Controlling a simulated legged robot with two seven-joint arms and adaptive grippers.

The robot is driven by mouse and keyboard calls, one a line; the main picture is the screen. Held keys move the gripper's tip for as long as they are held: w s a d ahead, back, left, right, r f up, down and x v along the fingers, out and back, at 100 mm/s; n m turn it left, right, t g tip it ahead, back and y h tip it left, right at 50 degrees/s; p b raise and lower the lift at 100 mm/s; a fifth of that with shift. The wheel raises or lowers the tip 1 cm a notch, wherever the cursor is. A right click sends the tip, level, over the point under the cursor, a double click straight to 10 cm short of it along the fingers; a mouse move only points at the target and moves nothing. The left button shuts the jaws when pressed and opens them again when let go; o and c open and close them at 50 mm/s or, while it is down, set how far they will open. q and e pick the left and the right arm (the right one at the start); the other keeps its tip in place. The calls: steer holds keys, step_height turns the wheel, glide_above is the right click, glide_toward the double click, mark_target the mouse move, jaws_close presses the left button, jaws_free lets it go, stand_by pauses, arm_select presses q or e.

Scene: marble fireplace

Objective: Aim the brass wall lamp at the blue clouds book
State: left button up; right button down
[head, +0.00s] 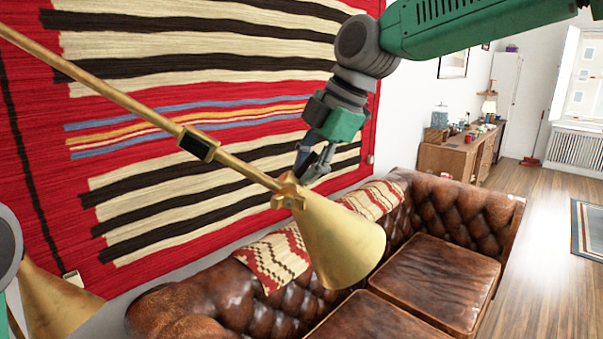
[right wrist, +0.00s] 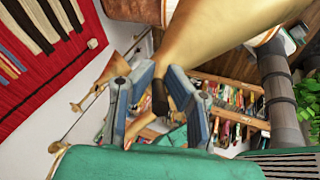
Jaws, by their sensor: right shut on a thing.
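The brass wall lamp has a long arm (head: 120,90) coming in from the upper left and a cone shade (head: 340,243) hanging over the sofa, its wide end toward the lower right. My right gripper (head: 306,172) is shut on the lamp at the narrow back end of the shade. In the right wrist view the brass shade (right wrist: 208,35) fills the top centre, and a dark stem (right wrist: 160,97) shows between the fingers. I cannot pick out the blue clouds book; the wrist view shows shelves of small books (right wrist: 232,97), partly hidden. My left gripper is not in view.
A brown leather sofa (head: 435,277) stands below the lamp, and a striped rug (head: 210,120) hangs on the wall behind it. Another brass cone (head: 55,303) shows at the lower left. A wooden desk (head: 455,157) is at the back.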

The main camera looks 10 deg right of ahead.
steer(key=shift+s+d+f+t+y+b, duration=0.1)
steer(key=shift+d+f+t+y+b, duration=0.2)
steer(key=shift+y+b, duration=0.65)
steer(key=shift+d+f+t+y+b, duration=0.1)
steer(key=shift+f+t+y+b, duration=0.2)
steer(key=shift+y+b, duration=0.6)
steer(key=shift+y, duration=0.25)
steer(key=c, duration=1.6)
jaws_free()
steer(key=shift+s+d, duration=0.1)
steer(key=shift+d, duration=0.15)
steer(key=v, duration=1.2)
